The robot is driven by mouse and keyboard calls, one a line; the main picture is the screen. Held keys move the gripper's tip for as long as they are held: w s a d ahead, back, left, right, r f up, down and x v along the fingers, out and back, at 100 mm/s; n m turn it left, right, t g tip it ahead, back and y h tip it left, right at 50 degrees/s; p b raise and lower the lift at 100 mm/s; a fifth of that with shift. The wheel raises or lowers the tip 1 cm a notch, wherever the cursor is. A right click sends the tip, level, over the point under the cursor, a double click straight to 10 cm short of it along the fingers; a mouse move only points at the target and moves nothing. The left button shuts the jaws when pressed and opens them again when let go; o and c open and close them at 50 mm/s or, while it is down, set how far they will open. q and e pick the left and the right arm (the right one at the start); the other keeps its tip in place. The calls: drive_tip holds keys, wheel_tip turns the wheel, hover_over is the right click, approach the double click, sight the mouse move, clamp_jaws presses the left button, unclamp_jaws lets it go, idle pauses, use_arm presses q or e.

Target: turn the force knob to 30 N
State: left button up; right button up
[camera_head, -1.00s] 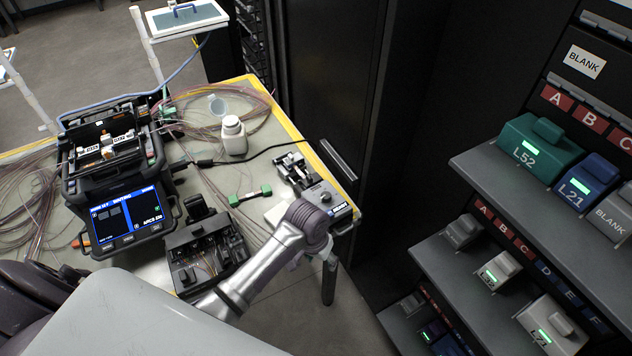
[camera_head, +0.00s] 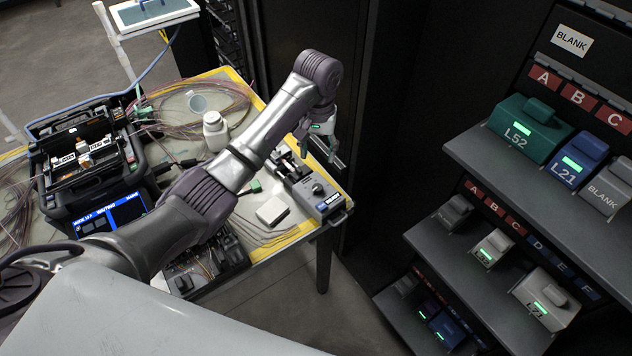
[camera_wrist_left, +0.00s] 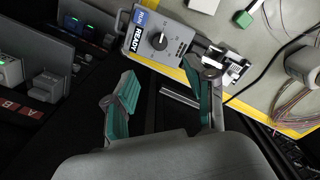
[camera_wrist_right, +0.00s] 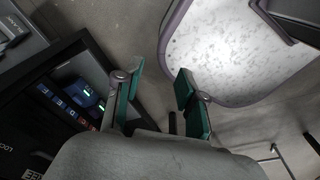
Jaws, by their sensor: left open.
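The force knob (camera_head: 318,188) is a dark round knob on top of a grey tester (camera_head: 308,202) at the right corner of the table. My left gripper (camera_head: 318,142) is open and empty beyond the tester, past the table's edge. In its wrist view, its spread fingers (camera_wrist_left: 160,78) are apart from the knob. My right gripper (camera_wrist_right: 158,74) is open and empty, away from the table, and outside the head view.
A fusion splicer (camera_head: 95,180) and a white bottle (camera_head: 215,131) stand on the table, with loose fibres around. A white block (camera_head: 272,210) lies left of the tester. A shelf rack (camera_head: 480,160) with labelled boxes stands at the right. A dark cabinet (camera_head: 320,40) stands behind.

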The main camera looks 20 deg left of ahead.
sight(318, 187)
use_arm(q)
wheel_tip(318, 187, down, 13)
drive_tip(key=shift+r+p, duration=0.1)
drive_tip(key=shift+p, duration=0.45)
clamp_jaws()
